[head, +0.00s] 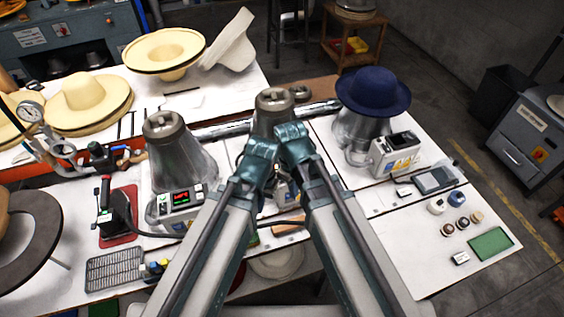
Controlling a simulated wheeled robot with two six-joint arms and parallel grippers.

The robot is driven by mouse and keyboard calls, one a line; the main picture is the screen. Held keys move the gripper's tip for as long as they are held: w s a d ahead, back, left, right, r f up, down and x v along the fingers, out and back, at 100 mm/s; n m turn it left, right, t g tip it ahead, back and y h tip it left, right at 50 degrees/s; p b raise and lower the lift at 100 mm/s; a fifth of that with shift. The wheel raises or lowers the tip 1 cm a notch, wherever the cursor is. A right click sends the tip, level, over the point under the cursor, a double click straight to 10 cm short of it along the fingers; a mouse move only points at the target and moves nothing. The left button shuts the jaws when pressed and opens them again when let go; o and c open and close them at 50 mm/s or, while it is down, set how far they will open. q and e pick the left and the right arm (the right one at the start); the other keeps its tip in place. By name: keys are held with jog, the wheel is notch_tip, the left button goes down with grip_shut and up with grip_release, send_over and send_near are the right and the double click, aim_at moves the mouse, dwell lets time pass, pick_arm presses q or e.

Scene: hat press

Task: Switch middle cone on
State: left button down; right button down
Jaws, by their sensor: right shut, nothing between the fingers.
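The middle cone (273,108) is a grey metal dome at the centre of the white bench. Its control box (283,186) is mostly hidden behind my two arms. I cannot see its switch or display. My two arms reach forward close together, with their teal ends in front of this cone. My right gripper (284,165) is shut and empty near the front of the middle cone; whether it touches the box cannot be seen. My left gripper is largely hidden at the teal end of my left arm, and its fingers do not show clearly.
Straw hats (85,100) lie at back left. A green pad (491,244) and small jars lie at right.

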jog(key=w+a+r+n+p, duration=0.3)
jog(key=w+r+n+p, duration=0.5)
jog(key=w+r+n, duration=0.1)
jog(key=r+n, duration=0.1)
jog(key=n, duration=0.1)
jog(key=shift+w+a+n+y+p, duration=0.2)
jog(key=shift+w+n+y+p, duration=0.15)
jog(key=shift+n+y+p, duration=0.05)
jog(key=shift+f, duration=0.2)
notch_tip(320, 180, down, 14)
jog(key=b, duration=1.4)
jog(key=shift+r, duration=0.15)
